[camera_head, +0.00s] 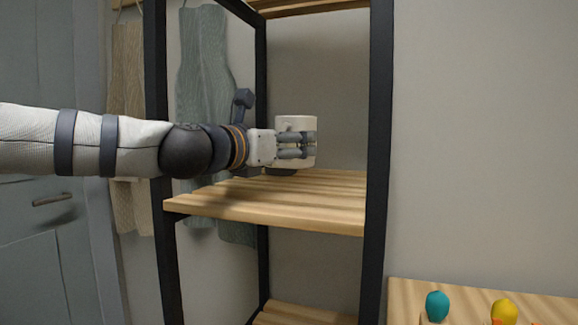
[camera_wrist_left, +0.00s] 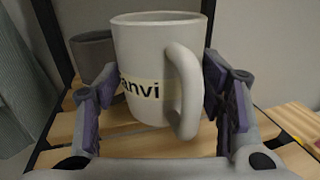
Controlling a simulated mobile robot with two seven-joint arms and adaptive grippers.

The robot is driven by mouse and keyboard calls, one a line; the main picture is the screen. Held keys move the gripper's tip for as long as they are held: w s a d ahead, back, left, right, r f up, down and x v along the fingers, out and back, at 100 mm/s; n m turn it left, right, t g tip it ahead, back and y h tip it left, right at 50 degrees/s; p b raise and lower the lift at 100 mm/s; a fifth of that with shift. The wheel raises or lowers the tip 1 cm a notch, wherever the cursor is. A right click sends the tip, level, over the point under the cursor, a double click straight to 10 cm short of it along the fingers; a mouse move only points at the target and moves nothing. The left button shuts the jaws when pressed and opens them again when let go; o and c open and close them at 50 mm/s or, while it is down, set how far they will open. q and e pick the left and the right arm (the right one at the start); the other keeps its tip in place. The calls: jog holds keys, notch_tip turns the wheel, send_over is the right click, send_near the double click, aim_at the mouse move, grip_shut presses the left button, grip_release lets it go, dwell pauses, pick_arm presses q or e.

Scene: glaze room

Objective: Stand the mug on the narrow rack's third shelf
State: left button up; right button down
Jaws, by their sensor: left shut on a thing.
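The mug (camera_head: 296,124) is off-white and upright, with a handle and a pale label with dark lettering that show in the left wrist view (camera_wrist_left: 150,45). My left gripper (camera_head: 305,145) is shut on it, with one finger on each side of its body. The mug is inside the narrow rack (camera_head: 378,130), at the height just above a slatted wooden shelf (camera_head: 270,209). I cannot tell whether its base touches the slats. My right gripper is in neither view.
A dark grey cup (camera_wrist_left: 92,52) stands on the shelf behind the mug, to its left. Dark rack posts flank my left arm. The front slats are bare. Aprons (camera_head: 205,80) hang behind the rack. A wooden surface (camera_head: 405,292) with small coloured objects is at lower right.

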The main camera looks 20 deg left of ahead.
aim_at(284, 162)
pick_arm(q)
jog(key=shift+w+a+f, duration=0.1)
jog(key=shift+f, duration=1.45)
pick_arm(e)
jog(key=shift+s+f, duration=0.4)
pick_arm(q)
jog(key=shift+f, duration=0.15)
jog(key=o, duration=1.4)
jog(key=shift+f+b, duration=0.1)
jog(key=shift+b, duration=0.2)
jog(key=shift+c, duration=0.2)
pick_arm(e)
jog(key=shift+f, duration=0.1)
pick_arm(q)
jog(key=shift+s+r, duration=0.3)
jog(key=p+v, duration=0.1)
jog(key=v, duration=0.6)
jog(key=p+v, duration=0.1)
jog(key=v, duration=0.2)
jog(key=shift+s+a+r+p, duration=0.15)
jog(key=shift+s+r+p, duration=0.15)
jog(key=shift+s, duration=0.1)
jog(key=shift+s+a+f, duration=0.1)
jog(key=shift+s, duration=0.2)
jog(key=shift+f, duration=0.25)
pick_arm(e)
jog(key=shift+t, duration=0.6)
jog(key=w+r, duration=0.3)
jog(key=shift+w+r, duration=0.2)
